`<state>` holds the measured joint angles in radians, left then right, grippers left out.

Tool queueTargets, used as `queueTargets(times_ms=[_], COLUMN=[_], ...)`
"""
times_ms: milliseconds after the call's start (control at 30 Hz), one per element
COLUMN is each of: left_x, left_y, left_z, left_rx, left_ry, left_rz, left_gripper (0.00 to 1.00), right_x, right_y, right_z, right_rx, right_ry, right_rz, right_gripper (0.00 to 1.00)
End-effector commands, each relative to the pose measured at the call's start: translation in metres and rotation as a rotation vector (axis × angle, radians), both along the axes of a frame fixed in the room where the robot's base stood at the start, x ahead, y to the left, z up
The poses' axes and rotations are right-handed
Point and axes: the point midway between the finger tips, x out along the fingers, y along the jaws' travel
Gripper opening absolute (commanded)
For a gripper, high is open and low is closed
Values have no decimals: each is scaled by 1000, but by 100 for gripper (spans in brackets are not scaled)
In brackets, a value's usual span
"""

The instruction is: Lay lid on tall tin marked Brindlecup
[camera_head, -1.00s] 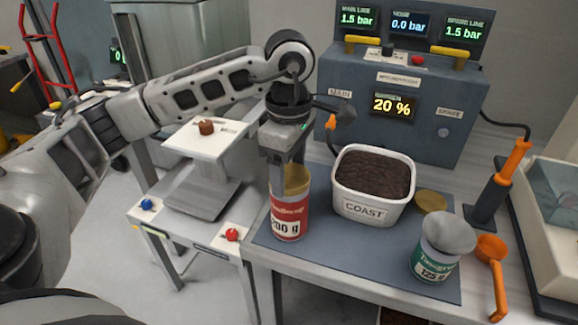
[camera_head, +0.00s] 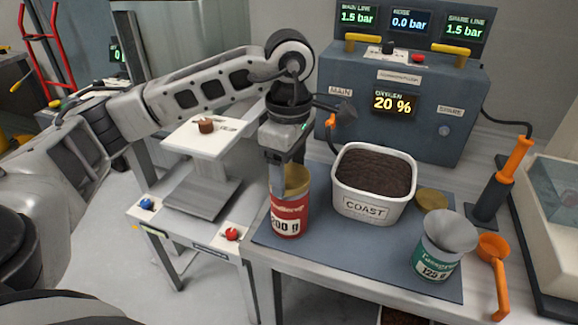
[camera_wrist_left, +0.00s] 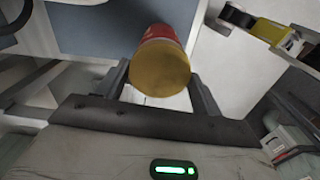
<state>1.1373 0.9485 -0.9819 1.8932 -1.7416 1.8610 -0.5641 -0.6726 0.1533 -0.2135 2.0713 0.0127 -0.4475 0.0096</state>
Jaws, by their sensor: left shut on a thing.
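The tall tin (camera_head: 290,221) with a red and white label stands upright at the left edge of the blue-grey mat. Its brand name is too blurred to read surely. My left gripper (camera_head: 281,172) points down over it. A round gold lid (camera_wrist_left: 160,67) is between the gripper's fingers at the tin's top; the gripper (camera_wrist_left: 160,92) is shut on it. Gold also shows at the tin's mouth in the head view. I cannot tell whether the lid rests on the rim or is slightly above it. My right gripper is not in view.
A white COAST tub (camera_head: 345,204) of dark grounds stands close right of the tall tin. Another gold disc (camera_head: 432,200) lies on the mat (camera_head: 345,252). A short green tin (camera_head: 436,262) carries a grey funnel (camera_head: 452,230). An orange-handled tool (camera_head: 502,285) lies right.

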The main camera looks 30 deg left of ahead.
Motion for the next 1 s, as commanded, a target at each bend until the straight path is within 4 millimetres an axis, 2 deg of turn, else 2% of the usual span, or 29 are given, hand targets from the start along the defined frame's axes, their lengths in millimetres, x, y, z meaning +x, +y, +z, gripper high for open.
queueTargets(times_ms=[267,300,367,567,600,1000], left_x=[0,0,0,0,0,0], left_y=[0,0,0,0,0,0], left_z=[0,0,0,0,0,6], left_rx=[0,0,0,0,0,0], left_ry=[-1,0,0,0,0,-1], left_rz=[0,0,0,0,0,0], left_gripper=[45,75,92,92,100,100], right_x=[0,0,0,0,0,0], right_y=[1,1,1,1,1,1], right_z=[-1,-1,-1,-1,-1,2], right_rx=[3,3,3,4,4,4], right_ry=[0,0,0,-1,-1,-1], right_rz=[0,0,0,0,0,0], right_gripper=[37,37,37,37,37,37])
